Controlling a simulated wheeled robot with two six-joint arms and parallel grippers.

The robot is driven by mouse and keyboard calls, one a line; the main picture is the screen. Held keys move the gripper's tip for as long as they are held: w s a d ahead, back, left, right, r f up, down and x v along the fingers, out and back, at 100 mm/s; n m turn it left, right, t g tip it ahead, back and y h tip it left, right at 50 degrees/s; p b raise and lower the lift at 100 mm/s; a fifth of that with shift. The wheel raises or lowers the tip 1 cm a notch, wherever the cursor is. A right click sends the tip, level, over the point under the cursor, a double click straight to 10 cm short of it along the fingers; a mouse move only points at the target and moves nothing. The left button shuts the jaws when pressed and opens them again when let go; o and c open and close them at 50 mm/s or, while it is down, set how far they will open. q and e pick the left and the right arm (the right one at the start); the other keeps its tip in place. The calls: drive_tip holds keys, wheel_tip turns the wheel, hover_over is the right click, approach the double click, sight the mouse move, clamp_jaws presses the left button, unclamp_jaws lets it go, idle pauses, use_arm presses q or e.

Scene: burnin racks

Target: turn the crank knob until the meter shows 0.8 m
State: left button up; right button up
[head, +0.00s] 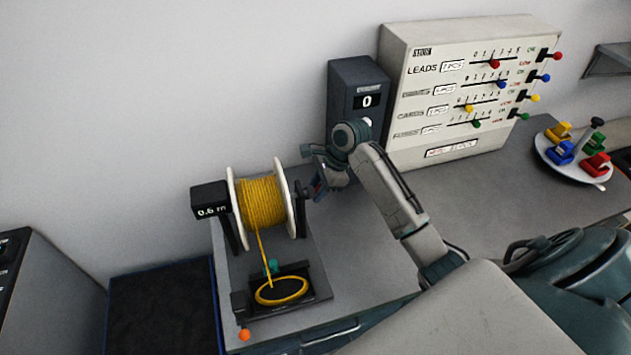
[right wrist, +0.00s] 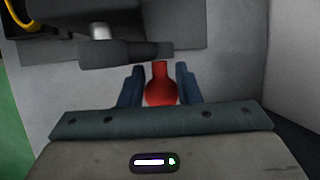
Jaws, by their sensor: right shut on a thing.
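A spool of yellow cord (head: 262,204) stands on its holder at the left of the bench. The dark meter (head: 210,201) beside it reads 0.6 m. My right gripper (head: 318,189) is at the right side of the spool, at the crank. In the right wrist view the red crank knob (right wrist: 161,88) sits between the blue fingers, and my right gripper (right wrist: 160,86) is shut on it. The dark crank arm (right wrist: 125,51) runs left from the knob. The knob is hidden in the head view. My left gripper is out of view.
A dark counter box (head: 358,80) reads 0. A panel with sliders (head: 440,140) and a plate (head: 551,154) of coloured pieces stand to the right.

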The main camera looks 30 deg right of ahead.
drive_tip(key=shift+r, duration=0.1)
drive_tip(key=shift+s+a+f, duration=0.15)
drive_tip(key=shift+s+f, duration=0.1)
drive_tip(key=shift+s, duration=0.4)
drive_tip(key=shift+s+a+f, duration=0.1)
drive_tip(key=shift+s+f, duration=0.1)
drive_tip(key=shift+s, duration=0.4)
drive_tip(key=shift+s+a, duration=0.15)
drive_tip(key=shift+s, duration=0.4)
drive_tip(key=shift+s+a, duration=0.15)
drive_tip(key=shift+s, duration=0.35)
drive_tip(key=shift+c, duration=0.5)
drive_tip(key=shift+s+a+f, duration=0.1)
drive_tip(key=shift+s, duration=0.05)
drive_tip(key=shift+s, duration=0.35)
